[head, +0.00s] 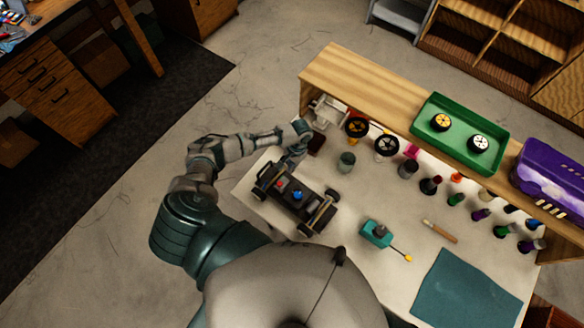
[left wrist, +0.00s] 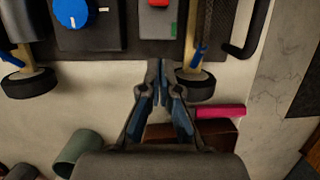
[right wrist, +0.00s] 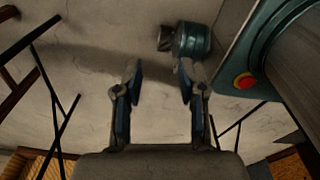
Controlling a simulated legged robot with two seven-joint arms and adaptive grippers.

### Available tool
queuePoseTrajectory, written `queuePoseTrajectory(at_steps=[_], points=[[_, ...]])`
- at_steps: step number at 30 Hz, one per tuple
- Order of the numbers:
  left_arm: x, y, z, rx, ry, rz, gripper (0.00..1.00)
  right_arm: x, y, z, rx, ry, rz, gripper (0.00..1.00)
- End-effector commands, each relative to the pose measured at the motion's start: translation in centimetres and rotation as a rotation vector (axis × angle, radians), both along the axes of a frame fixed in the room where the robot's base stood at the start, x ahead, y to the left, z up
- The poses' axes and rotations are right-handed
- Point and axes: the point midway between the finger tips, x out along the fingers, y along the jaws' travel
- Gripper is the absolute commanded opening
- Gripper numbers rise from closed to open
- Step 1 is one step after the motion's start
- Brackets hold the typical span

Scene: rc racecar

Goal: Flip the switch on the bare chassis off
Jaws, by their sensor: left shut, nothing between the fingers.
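The bare chassis (head: 312,212) sits on the white table, a dark frame with a blue knob (head: 297,195) and a small red part (head: 280,184). In the left wrist view the chassis (left wrist: 112,38) fills the top, with the blue knob (left wrist: 70,12). A red switch (left wrist: 158,3) on a grey block is cut by the top edge, so its position is unclear. My left gripper (left wrist: 158,68) is shut and empty, its tips just beside the chassis edge, below the switch in that view. My right gripper (right wrist: 158,75) is open and empty over bare floor.
A teal tool (head: 377,233) and a blue mat (head: 462,292) lie to the right. A wooden shelf (head: 385,85) with a green tray (head: 463,112) runs along the back.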

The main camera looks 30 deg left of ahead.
Motion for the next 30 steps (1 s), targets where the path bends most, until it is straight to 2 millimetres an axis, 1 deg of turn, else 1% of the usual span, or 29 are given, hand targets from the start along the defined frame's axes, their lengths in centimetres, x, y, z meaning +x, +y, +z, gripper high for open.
queuePoseTrajectory(at_steps=[3,7,10,12,16,21,25,30], points=[[0.4,-0.1,1.6,-0.002,-0.006,-0.001,0.0,0.8,-0.2,-0.1,-0.003,-0.011,0.001,0.4],[0.8,-0.1,3.7,-0.001,-0.008,-0.001,0.0,1.0,-0.4,-0.2,-0.005,-0.012,0.001,0.4],[1.3,-0.2,5.3,-0.001,-0.008,-0.001,0.0,0.4,-0.4,-0.3,-0.004,-0.005,0.001,0.4],[1.7,-0.3,6.4,-0.002,-0.006,-0.001,0.0,-0.4,-0.4,-0.4,-0.004,0.005,0.001,0.4],[2.2,-0.4,8.1,-0.001,-0.003,-0.001,0.0,-1.4,-0.2,-0.5,-0.003,0.019,0.0,0.4],[2.3,-0.5,9.1,0.001,-0.003,0.0,0.0,-0.7,0.3,-0.5,0.003,0.01,-0.002,0.4],[2.3,-0.4,9.2,0.001,-0.003,0.0,0.0,0.2,0.4,-0.5,0.005,-0.002,-0.002,0.4],[2.3,-0.4,9.1,0.0,-0.003,0.0,0.0,0.2,0.4,-0.5,0.005,-0.003,-0.001,0.4]])
